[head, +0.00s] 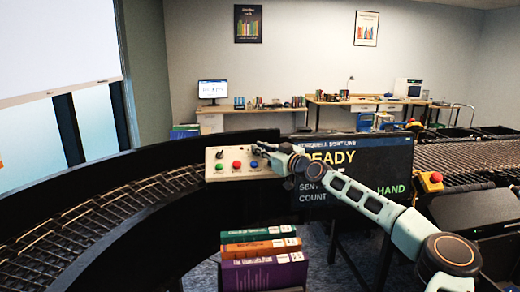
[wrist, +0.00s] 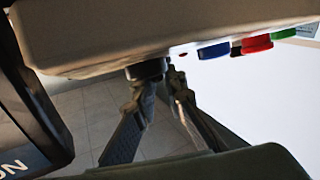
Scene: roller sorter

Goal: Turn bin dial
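The control box (head: 228,162) is a pale panel with colored round buttons (head: 236,164) in the head view. It also fills the top of the wrist view (wrist: 90,30), where blue, red and green buttons stick out along its face. A black knob (wrist: 148,68), apparently the bin dial, sticks out left of the blue button there. My gripper (wrist: 160,85) has its fingertips at this knob, with a gap between the two fingers. One fingertip overlaps the knob; I cannot tell whether they touch. In the head view my gripper (head: 262,150) is at the box's right end and hides the dial.
A display screen (head: 340,153) reading READY and HAND stands right of the box, behind my arm. A curved roller conveyor (head: 90,225) runs along the left. Stacked books (head: 262,273) lie below the box. A red button on a yellow housing (head: 431,181) is at right.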

